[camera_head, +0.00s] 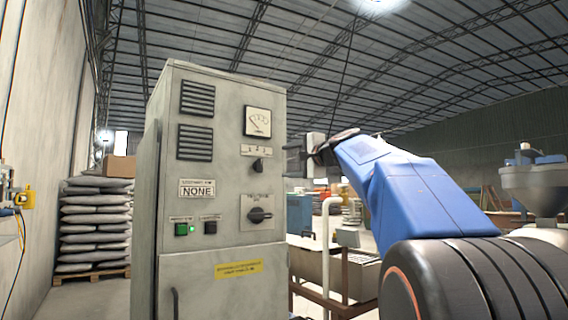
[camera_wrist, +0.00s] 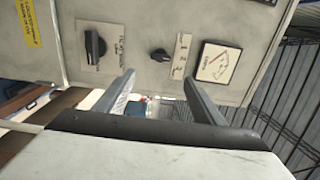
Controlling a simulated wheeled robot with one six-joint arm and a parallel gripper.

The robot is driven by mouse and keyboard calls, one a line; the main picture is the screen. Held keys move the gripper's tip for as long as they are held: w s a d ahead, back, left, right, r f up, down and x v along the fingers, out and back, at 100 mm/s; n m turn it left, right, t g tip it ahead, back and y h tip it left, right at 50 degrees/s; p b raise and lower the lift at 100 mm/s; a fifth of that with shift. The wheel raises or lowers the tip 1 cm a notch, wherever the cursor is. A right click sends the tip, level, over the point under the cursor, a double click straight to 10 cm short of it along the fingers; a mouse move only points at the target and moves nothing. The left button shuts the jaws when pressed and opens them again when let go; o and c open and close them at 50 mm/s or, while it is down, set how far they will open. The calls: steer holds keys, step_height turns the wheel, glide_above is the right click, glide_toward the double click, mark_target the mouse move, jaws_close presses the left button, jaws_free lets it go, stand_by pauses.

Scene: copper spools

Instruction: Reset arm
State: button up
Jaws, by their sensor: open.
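My blue arm reaches in from the right in the head view. My gripper (camera_head: 294,149) is at the right edge of a grey control cabinet (camera_head: 222,270). In the wrist view my gripper (camera_wrist: 158,78) is open, with its two fingers apart and nothing between them. The cabinet face (camera_wrist: 140,14) fills the top of that view, turned on its side. A large rotary switch (camera_head: 260,215) and a small selector knob (camera_head: 258,165) are on the cabinet. They also show in the wrist view as the large switch (camera_wrist: 95,43) and the small knob (camera_wrist: 160,55). I cannot tell whether the fingertips touch the cabinet.
The cabinet also has a gauge (camera_head: 257,121), a lit green button (camera_head: 182,230) and a black button (camera_head: 210,227). Stacked sacks (camera_head: 95,225) stand on a pallet at left. A pale pipe rail (camera_head: 326,245) and a brown metal frame (camera_head: 345,285) stand right of the cabinet.

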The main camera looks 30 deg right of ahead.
steer(key=shift+s, duration=0.15)
stand_by(0.4)
steer(key=s+a+f+n+g+y, duration=0.1)
steer(key=s+a+f+n+g, duration=0.2)
steer(key=a+f, duration=0.5)
steer(key=s+a+f+n+g, duration=0.25)
steer(key=s+a+f, duration=0.25)
steer(key=f, duration=0.7)
steer(key=s+a+f+n+g+y, duration=0.1)
steer(key=s+a+f+n+g, duration=0.2)
steer(key=a+f, duration=0.5)
steer(key=s+f+n+g+h, duration=0.1)
steer(key=s+f+n, duration=0.2)
steer(key=s+f, duration=0.5)
steer(key=s+a+f+n+g, duration=0.1)
steer(key=s+f+n+g, duration=0.1)
steer(key=s+f, duration=0.6)
steer(key=s+f+n+g+h, duration=0.1)
steer(key=s+f+n, duration=0.3)
steer(key=f, duration=1.3)
steer(key=s, duration=0.4)
steer(key=shift+s+a+f+g+h, duration=0.15)
steer(key=shift+s+a+g+h, duration=0.1)
steer(key=shift+g+h, duration=0.1)
steer(key=shift+w, duration=0.1)
